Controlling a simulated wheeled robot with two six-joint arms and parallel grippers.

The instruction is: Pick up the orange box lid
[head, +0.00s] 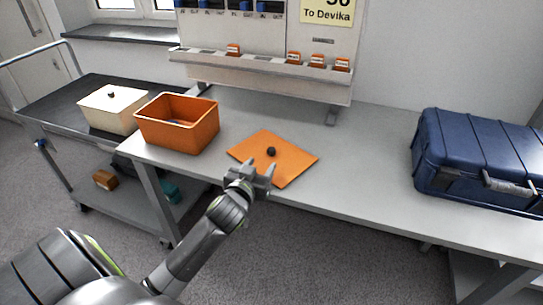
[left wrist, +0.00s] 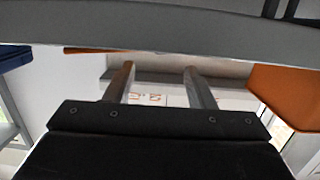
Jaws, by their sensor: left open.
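The orange box lid (head: 290,165) lies flat on the grey workbench, with a dark round knob (head: 271,151) at its middle. My left gripper (head: 261,172) is open and empty at the lid's near left edge, short of the knob. Its two fingers also show in the left wrist view (left wrist: 159,85), with nothing between them. I cannot tell whether the fingers touch the lid. My right gripper is not in view.
A cream lidded box (head: 110,107) stands on a dark-topped cart at the left. A blue case (head: 480,160) sits on the bench at the right. A rack (head: 265,75) with small orange items stands at the back. The bench is clear between lid and case.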

